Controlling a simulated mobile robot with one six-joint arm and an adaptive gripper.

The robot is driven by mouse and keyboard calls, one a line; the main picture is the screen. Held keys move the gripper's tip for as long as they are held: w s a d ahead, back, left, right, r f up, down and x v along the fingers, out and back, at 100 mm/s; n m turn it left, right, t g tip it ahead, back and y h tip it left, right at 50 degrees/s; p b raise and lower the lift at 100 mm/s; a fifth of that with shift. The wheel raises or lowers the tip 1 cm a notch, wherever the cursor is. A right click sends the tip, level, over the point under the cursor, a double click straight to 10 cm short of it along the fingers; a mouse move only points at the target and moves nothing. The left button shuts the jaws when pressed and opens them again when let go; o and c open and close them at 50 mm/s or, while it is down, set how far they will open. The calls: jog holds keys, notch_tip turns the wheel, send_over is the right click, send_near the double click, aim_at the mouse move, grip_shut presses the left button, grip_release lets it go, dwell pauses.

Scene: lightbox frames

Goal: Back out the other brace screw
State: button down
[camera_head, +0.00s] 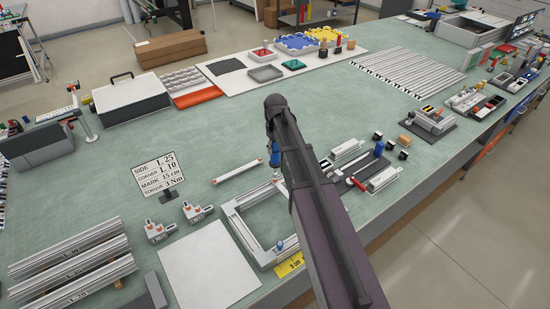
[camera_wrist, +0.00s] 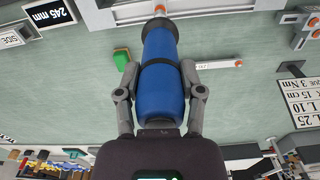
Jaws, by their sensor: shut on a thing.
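My gripper (camera_wrist: 160,92) is shut on a blue, thick-handled tool (camera_wrist: 162,98) with black bands, apparently a driver. In the head view, the tool (camera_head: 274,157) hangs below my arm by the right end of a loose-looking bar. This bar (camera_head: 236,173) has orange ends; in the wrist view the bar (camera_wrist: 214,65) passes behind the tool. A pale metal frame (camera_head: 243,236) lies in front. In the wrist view, a frame member (camera_wrist: 115,15) with an orange spot (camera_wrist: 160,8) shows beyond the tool's far end. Contact there cannot be told.
A sign (camera_head: 158,173) and two small blocks (camera_head: 197,211) stand left of the frame. A white plate (camera_head: 208,264) lies beside it. Metal profiles (camera_head: 72,265) fill the front left. Small parts (camera_head: 378,175) lie right of my arm.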

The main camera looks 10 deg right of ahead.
jog(key=shift+r+p, duration=0.95)
jog(key=shift+r, duration=0.2)
jog(key=shift+f, duration=0.25)
jog(key=shift+f+b, duration=1.1)
jog(key=shift+b, duration=0.25)
jog(key=shift+f+b, duration=1.15)
dwell(0.7)
jog(key=shift+s, duration=0.1)
dwell(1.6)
jog(key=shift+r, duration=0.15)
jog(key=shift+r+p, duration=2.35)
jog(key=shift+p, duration=0.2)
